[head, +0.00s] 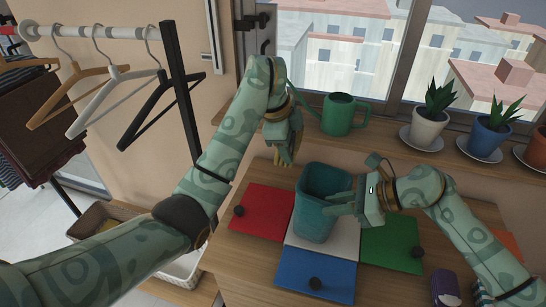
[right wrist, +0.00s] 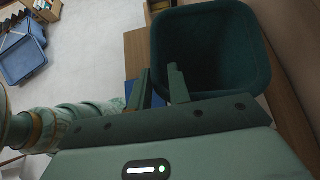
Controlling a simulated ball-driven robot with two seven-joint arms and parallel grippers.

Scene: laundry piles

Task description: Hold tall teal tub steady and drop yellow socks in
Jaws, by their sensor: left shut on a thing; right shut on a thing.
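The tall teal tub (head: 318,215) stands upright on a pale square on the wooden top. It also shows in the right wrist view (right wrist: 258,75), where its inside looks dark and empty. My right gripper (head: 343,206) is at the tub's right side. In the right wrist view the fingers (right wrist: 160,88) straddle the tub's wall, shut on it. My left gripper (head: 289,152) is above and a little left of the tub's mouth. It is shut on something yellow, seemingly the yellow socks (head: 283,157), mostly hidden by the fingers.
Red (head: 268,209), blue (head: 312,274) and green (head: 392,243) squares surround the tub. A green watering can (head: 340,114) and potted plants (head: 430,128) line the sill behind. A purple container (head: 445,288) stands at front right. Hangers (head: 120,75) hang at left.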

